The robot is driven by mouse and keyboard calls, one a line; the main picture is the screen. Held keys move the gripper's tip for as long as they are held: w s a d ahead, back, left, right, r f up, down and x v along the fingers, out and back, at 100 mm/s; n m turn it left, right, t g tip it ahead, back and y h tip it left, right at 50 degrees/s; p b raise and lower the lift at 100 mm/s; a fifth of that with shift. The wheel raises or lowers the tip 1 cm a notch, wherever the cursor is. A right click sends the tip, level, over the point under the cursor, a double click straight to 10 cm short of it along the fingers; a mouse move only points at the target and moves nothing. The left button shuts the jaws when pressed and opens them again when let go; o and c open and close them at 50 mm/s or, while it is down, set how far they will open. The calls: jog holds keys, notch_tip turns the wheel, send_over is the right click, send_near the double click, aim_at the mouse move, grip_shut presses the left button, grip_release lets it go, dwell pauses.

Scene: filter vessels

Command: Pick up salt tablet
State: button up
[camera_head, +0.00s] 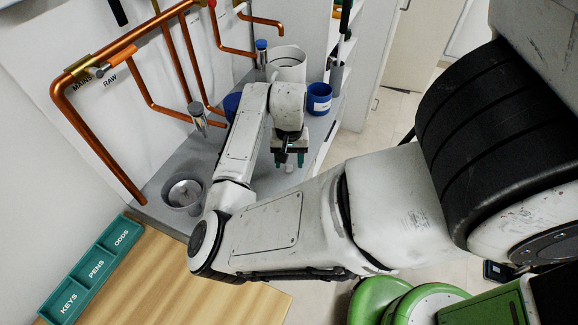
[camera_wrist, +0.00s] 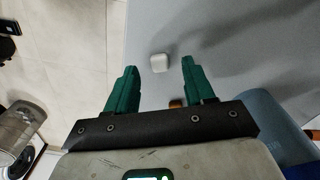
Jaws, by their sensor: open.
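The salt tablet, a small white rounded block (camera_wrist: 160,62), sits on the grey counter in the wrist view. It lies between the lines of my two green fingertips, near their tip level, with space on both sides. My gripper (camera_wrist: 159,72) is open and empty, pointing at the counter. In the head view my gripper (camera_head: 289,158) hangs over the counter, and a small white piece of the tablet (camera_head: 289,169) shows just below the fingers. The height gap between fingertips and tablet is hard to judge.
A blue labelled tub (camera_head: 319,98) and a white vessel (camera_head: 287,63) stand on the counter behind my gripper. A metal bowl (camera_head: 183,193) stands at its left. Copper pipes (camera_head: 190,60) run along the wall. A teal tray (camera_head: 92,268) lies on the wooden table. The counter edge is close.

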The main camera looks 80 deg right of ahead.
jog(key=shift+f, duration=0.95)
grip_shut()
